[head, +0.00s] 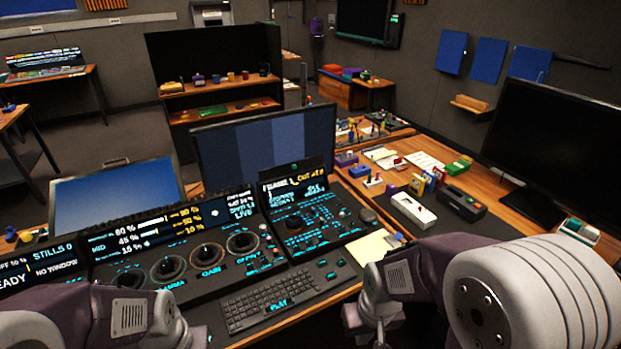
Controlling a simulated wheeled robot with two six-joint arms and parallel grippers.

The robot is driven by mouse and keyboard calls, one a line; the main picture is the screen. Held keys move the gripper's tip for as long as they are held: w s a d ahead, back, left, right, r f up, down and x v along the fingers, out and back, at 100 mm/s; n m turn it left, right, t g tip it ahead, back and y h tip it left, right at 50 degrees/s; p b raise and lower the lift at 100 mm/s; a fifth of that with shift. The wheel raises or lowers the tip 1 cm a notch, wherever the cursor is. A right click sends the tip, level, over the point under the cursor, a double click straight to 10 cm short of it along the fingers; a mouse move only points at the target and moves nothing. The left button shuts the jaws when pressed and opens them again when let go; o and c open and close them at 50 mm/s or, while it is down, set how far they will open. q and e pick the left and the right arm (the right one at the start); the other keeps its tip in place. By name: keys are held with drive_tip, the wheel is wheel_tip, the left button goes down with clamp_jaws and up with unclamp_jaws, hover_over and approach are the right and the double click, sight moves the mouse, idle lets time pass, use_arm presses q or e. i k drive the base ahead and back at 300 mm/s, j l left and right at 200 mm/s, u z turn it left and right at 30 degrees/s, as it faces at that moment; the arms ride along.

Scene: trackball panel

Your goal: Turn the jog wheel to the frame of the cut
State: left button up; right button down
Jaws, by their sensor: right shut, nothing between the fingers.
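The edit panel (338,229) with a small screen (293,186) stands right of the centre of the desk. The screen reads "FRAME" and "CUT AT"; its numbers are too small to read surely. My right gripper (379,332) is shut and empty, low in the picture, right of the keyboard and apart from the panel. My left arm comes in at the bottom left; its fingers are not visible.
A larger panel with big knobs (243,241) stands to the left. A keyboard (270,302) lies in front. A yellow note (368,248) lies right of the panel. A white device (413,210) and a dark box (462,203) stand further right. Monitors (265,150) rise behind.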

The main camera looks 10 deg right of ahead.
sight(294, 223)
drive_tip(key=i+l+u, duration=0.2)
drive_tip(key=u, duration=0.2)
drive_tip(key=i+l+u, duration=0.2)
drive_tip(key=u, duration=0.2)
drive_tip(key=i+l+u, duration=0.1)
drive_tip(key=l+u, duration=0.25)
drive_tip(key=i+l+u, duration=0.1)
drive_tip(key=l+u, duration=0.3)
